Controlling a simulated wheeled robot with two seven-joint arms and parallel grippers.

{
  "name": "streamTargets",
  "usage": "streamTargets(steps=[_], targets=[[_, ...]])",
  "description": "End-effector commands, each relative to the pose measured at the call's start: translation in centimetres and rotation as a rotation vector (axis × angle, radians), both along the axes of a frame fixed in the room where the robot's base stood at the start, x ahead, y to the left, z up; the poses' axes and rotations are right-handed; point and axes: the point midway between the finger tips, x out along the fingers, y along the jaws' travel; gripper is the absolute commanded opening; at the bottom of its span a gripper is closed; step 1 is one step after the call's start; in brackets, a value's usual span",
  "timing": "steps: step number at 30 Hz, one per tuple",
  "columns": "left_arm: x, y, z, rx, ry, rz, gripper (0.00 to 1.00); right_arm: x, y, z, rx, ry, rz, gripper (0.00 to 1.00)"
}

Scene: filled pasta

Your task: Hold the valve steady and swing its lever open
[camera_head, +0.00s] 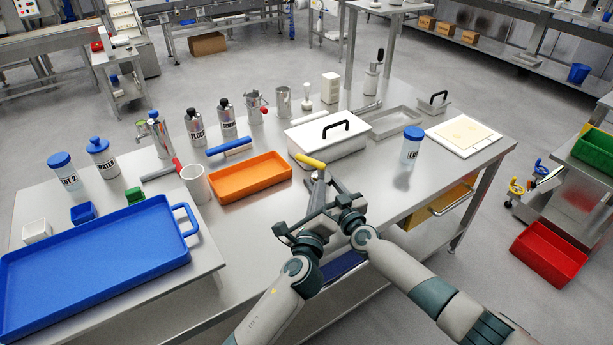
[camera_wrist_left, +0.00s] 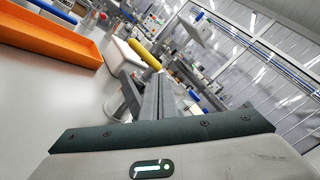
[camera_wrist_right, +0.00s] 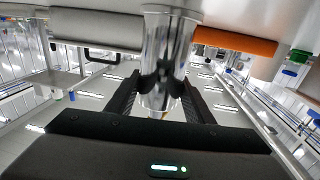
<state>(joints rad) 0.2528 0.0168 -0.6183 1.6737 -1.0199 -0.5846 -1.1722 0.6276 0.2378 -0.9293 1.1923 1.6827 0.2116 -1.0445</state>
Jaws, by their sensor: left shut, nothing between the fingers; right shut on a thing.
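The valve's yellow lever (camera_head: 311,161) shows in the head view just beyond my grippers, and in the left wrist view (camera_wrist_left: 145,54). The metal valve body (camera_wrist_right: 166,45) shows in the right wrist view between my right gripper's fingers. In the head view my grippers and forearms mostly hide the body. My right gripper (camera_wrist_right: 160,92) is shut on this body. My left gripper (camera_head: 318,184) is shut and empty, close beside the valve. In the left wrist view its fingers (camera_wrist_left: 158,90) are together near the lever; I cannot tell whether they touch it.
An orange tray (camera_head: 222,189) lies to the left, and a white lidded box (camera_head: 322,152) with a black handle stands behind. A blue tray (camera_head: 90,300) is at the far left. A blue-capped jar (camera_head: 411,150) stands on the right. The tabletop right of my grippers is mostly clear.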

Motion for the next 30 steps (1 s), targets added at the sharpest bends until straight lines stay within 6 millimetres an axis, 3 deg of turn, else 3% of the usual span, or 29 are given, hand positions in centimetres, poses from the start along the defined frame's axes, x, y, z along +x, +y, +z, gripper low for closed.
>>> streamTargets(steps=[10,23,24,26,30], targets=[[-2.1,-1.6,0.0,-0.001,0.001,0.001,0.0,0.0,0.0,0.0,0.0,0.0,0.0,0.19],[-2.3,-1.8,0.1,0.0,0.0,0.001,0.0,0.0,0.0,0.0,0.0,0.0,0.0,0.19],[-2.3,-1.8,0.1,0.0,0.0,0.001,0.0,0.0,0.0,0.0,0.0,0.0,0.0,0.52],[-2.3,-1.8,0.1,0.001,0.0,0.001,0.0,0.0,0.0,0.0,0.0,0.0,0.0,0.67],[-2.3,-1.8,0.1,0.001,0.0,0.001,0.0,0.0,0.0,0.0,0.0,0.0,0.0,0.69]])
